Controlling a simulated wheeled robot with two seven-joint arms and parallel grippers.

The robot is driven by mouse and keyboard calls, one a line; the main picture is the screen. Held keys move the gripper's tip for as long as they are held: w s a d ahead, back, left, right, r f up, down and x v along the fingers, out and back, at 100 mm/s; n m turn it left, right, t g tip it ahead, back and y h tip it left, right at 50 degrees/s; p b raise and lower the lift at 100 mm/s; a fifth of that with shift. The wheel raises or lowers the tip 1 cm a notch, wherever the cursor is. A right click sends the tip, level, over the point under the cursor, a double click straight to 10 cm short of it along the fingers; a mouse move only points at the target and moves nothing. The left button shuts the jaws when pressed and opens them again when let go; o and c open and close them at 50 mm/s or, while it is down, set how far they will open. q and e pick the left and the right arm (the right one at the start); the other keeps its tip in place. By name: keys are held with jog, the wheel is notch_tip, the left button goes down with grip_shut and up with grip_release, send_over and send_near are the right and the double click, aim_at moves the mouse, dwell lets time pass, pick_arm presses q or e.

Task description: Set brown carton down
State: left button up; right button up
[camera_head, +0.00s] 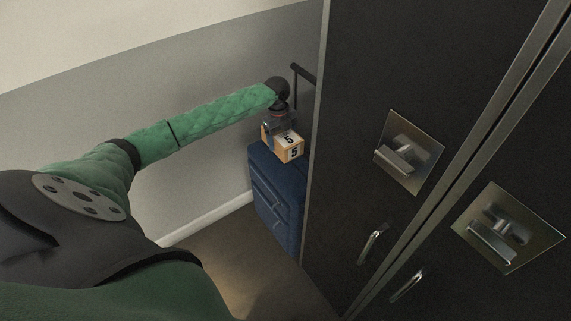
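The brown carton (292,155) is a small orange-brown box with white labels marked 5. It is at the top of a dark blue case-like piece (275,190), near its upper end; I cannot tell whether its underside touches the top. My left gripper (272,130) reaches in from the left and is at the carton, with one finger against its left side. The other finger is hard to make out, but the gripper looks closed on the carton. My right gripper is not in view.
A tall dark wardrobe (350,80) with metal latches and handles (373,243) fills the right side, close beside the carton. A dark rod (303,73) shows behind my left gripper. A grey wall (150,90) stands behind. Brown floor (225,245) is clear in front.

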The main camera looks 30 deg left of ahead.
pick_arm(q)
notch_tip(320, 180, down, 10)
jog(key=shift+r+p, duration=0.15)
jog(key=shift+p, duration=0.45)
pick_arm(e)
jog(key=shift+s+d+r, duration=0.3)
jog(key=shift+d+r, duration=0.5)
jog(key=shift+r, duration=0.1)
pick_arm(q)
jog(key=o, duration=1.2)
jog(key=shift+c, duration=0.2)
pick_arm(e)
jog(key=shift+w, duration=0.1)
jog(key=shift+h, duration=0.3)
pick_arm(q)
jog(key=shift+r, duration=0.25)
jog(key=r, duration=0.3)
jog(key=a+r, duration=0.1)
jog(key=r, duration=0.2)
jog(key=r+b, duration=0.1)
jog(key=r, duration=0.2)
jog(key=shift+w+a+r, duration=0.2)
jog(key=shift+w+r, duration=0.1)
jog(key=shift+r, duration=0.05)
jog(key=shift+a+r, duration=0.1)
jog(key=shift+r, duration=0.75)
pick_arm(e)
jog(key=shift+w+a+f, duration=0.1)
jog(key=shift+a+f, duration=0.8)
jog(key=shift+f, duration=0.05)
